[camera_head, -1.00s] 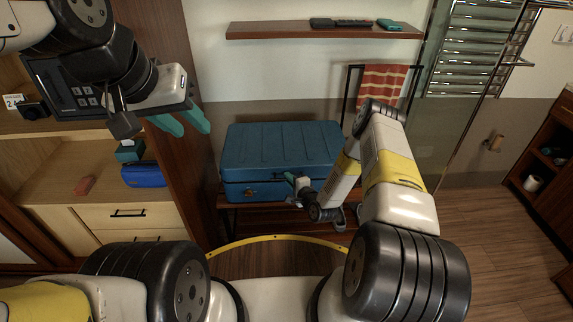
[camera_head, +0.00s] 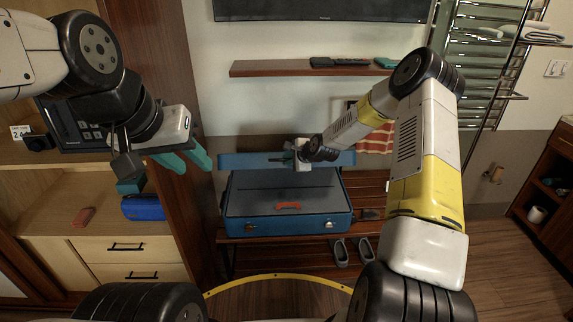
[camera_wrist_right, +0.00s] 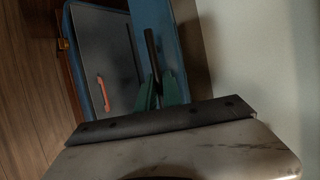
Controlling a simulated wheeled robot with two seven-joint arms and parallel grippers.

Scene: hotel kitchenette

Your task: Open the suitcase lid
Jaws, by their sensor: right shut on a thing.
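The blue suitcase (camera_head: 310,227) sits on the wooden bench with its lid (camera_head: 237,160) raised, seen nearly edge-on at the back. The grey interior shows, with a red curved item in it. My right gripper (camera_head: 288,157) is at the upper edge of the raised lid. In the right wrist view, its green fingers (camera_wrist_right: 158,78) are shut on a dark bar at the lid; I cannot tell whether it is a handle or the edge. The open suitcase (camera_wrist_right: 72,35) lies left of the fingers there. My left gripper (camera_head: 183,160) is open and empty, by the cabinet side.
A wall shelf (camera_head: 300,68) with dark items hangs above the suitcase, under a screen. Grey slippers (camera_head: 340,252) lie below the bench (camera_head: 368,200). A striped towel (camera_head: 374,138) hangs behind my right arm. A cabinet (camera_head: 120,217) stands at the left.

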